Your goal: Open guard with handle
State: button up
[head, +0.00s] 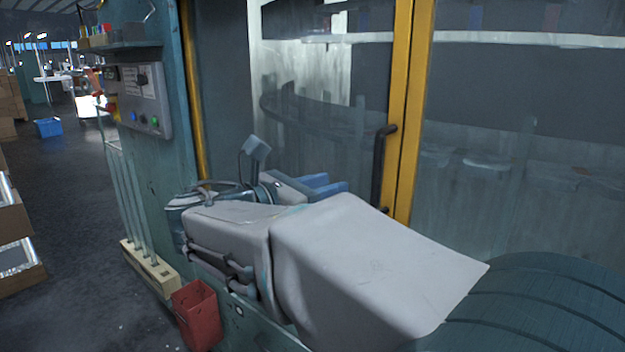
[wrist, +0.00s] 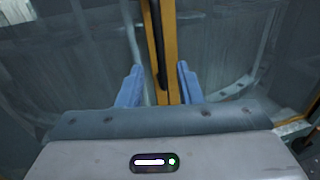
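The guard (head: 325,75) is a glazed door with yellow uprights, and it looks shut. Its black vertical bar handle (head: 379,165) is on the yellow upright at centre right. In the wrist view the handle (wrist: 156,45) runs down the middle, in front of the yellow upright. My gripper (head: 337,181) has blue fingers and is open and empty. In the head view its fingertips are left of the handle's lower part, with a small gap. In the wrist view my gripper (wrist: 160,68) has one finger on each side of the handle's lower end in the picture; contact does not show.
A control panel (head: 143,100) with buttons is on the teal post at left, below a small shelf (head: 120,47). A red bin (head: 196,312) and a wooden rack holding glass tubes (head: 150,265) stand low at left. Open floor (head: 75,220) lies farther left.

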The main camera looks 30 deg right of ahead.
aim_at(374, 165)
jog(key=w+d, duration=0.1)
jog(key=d, duration=0.3)
jog(key=w+d, duration=0.1)
jog(key=d, duration=0.4)
jog(key=w+d+p, duration=0.1)
jog(key=d, duration=0.3)
jog(key=shift+d+r, duration=0.2)
jog(key=shift+r, duration=0.05)
grip_shut()
